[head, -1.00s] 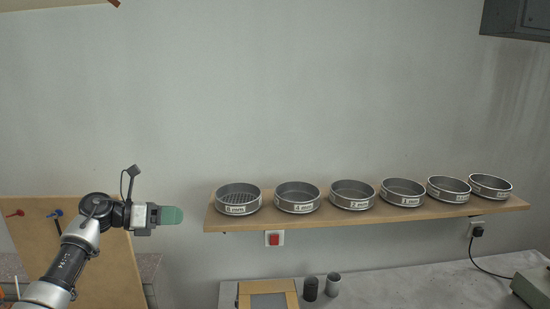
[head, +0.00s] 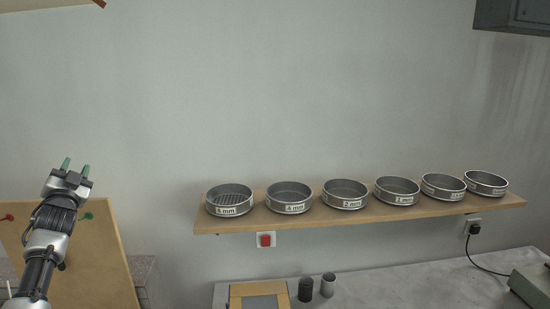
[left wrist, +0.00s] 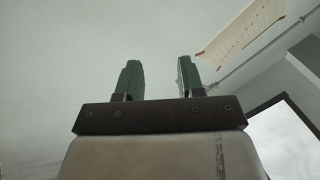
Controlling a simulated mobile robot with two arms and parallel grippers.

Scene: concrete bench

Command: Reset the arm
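My left gripper (head: 76,167) is at the left of the head view, raised in front of the wall and pointing up. Its two green fingers are apart with nothing between them. In the left wrist view the same left gripper (left wrist: 158,82) shows both green fingers spread and empty, with pale wall or ceiling behind. My right gripper is in neither view.
A wooden shelf (head: 382,211) on the wall carries a row of several labelled sieves, among them the 8 mm sieve (head: 230,200). Below, a concrete bench (head: 400,286) holds a wood-framed box (head: 258,290) and two small cylinders (head: 306,289). A wooden board (head: 100,262) stands behind my left arm.

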